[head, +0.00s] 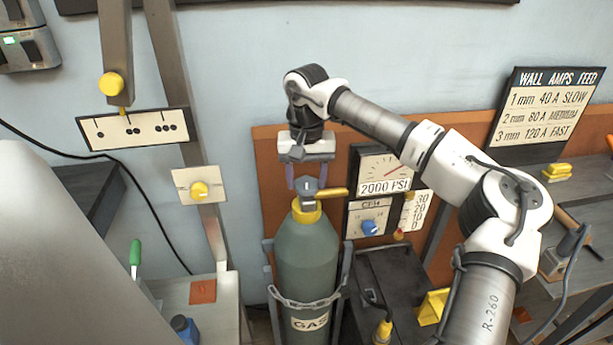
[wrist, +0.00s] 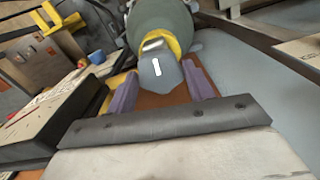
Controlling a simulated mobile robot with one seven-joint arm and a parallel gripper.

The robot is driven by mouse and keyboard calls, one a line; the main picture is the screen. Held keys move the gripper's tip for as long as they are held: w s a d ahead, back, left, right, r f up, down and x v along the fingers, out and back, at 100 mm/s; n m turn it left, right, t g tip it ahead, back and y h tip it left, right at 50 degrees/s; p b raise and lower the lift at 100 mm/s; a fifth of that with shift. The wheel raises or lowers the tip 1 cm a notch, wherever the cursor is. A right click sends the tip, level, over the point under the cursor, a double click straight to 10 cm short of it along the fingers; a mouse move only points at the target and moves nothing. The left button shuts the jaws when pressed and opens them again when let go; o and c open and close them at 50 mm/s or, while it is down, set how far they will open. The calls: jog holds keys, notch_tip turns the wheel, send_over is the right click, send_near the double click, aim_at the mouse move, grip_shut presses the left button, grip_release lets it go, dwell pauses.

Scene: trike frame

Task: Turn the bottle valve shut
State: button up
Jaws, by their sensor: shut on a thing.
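A green gas bottle (head: 306,262) labelled GAS stands upright in a metal holder. On its top sits a grey valve knob (head: 308,186) with a white mark, above a yellow collar (head: 306,210). A yellow lever or outlet sticks out to the right of the valve. My gripper (head: 306,188) comes down from above, its two purple fingers on either side of the knob. In the wrist view my gripper (wrist: 160,88) is shut on the grey valve knob (wrist: 158,72), with the bottle (wrist: 160,22) beyond it.
A gauge panel (head: 385,169) reading 2000 PSI and a blue flow knob (head: 370,228) are close to the right of the bottle. A metal post with a yellow-knobbed plate (head: 199,187) stands to the left. A sign (head: 546,112) hangs at the right.

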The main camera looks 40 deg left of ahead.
jog(key=m, duration=1.2)
jog(key=shift+w+m, duration=0.1)
jog(key=shift+m, duration=0.2)
jog(key=m, duration=0.4)
jog(key=shift+m, duration=0.3)
jog(key=m+b, duration=0.1)
jog(key=m, duration=0.3)
jog(key=shift+m, duration=0.3)
jog(key=m, duration=0.4)
jog(key=shift+b, duration=0.3)
jog(key=m, duration=0.5)
jog(key=shift+b, duration=0.35)
jog(key=shift+m+b, duration=0.3)
jog(key=shift+m, duration=1.5)
